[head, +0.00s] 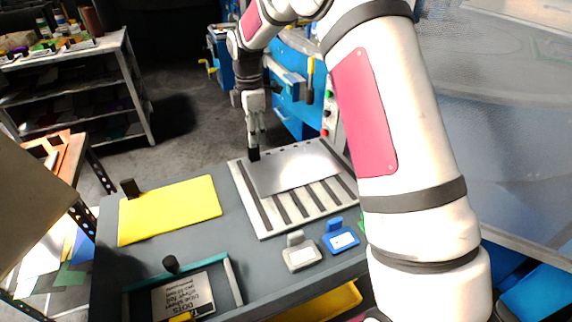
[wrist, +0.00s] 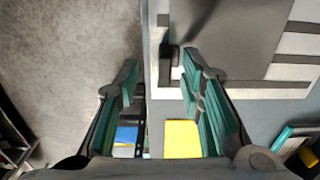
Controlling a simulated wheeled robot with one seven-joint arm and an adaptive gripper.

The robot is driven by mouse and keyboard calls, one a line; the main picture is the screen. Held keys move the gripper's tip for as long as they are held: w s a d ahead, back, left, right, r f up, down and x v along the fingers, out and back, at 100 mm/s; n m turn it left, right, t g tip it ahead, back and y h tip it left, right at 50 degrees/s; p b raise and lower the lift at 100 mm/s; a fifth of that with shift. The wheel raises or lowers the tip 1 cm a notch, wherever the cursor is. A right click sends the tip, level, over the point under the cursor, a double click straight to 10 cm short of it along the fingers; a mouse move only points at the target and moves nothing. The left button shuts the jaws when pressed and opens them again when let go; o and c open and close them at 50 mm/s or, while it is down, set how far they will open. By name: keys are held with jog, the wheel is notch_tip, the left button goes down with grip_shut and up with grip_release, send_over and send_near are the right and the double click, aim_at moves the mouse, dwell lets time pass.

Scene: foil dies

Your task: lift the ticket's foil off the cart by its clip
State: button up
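A silver foil sheet (head: 295,167) lies on a white slotted plate (head: 262,222) on the grey cart (head: 160,255). A yellow foil sheet (head: 170,210) lies to its left, with a dark clip (head: 129,188) at its far left corner. The printed ticket (head: 183,296) lies in a teal-edged tray at the cart's front; its wording is mostly unreadable. My gripper (head: 254,150) is over the silver sheet's far left corner. In the wrist view my gripper (wrist: 160,64) is open, and a dark clip (wrist: 173,55) by the silver sheet (wrist: 235,35) appears between its fingertips. Contact is unclear.
A grey tag block (head: 301,256) and a blue one (head: 341,239) sit in front of the plate. Shelves (head: 75,85) stand at the back left. Open floor (head: 185,130) lies beyond the cart.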

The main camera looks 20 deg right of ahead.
aim_at(258, 157)
jog(key=shift+s+d+f, duration=0.1)
jog(key=shift+s+f, duration=0.05)
jog(key=shift+f, duration=1.2)
jog(key=shift+s+d+f, duration=0.1)
jog(key=shift+f, duration=1.25)
grip_shut()
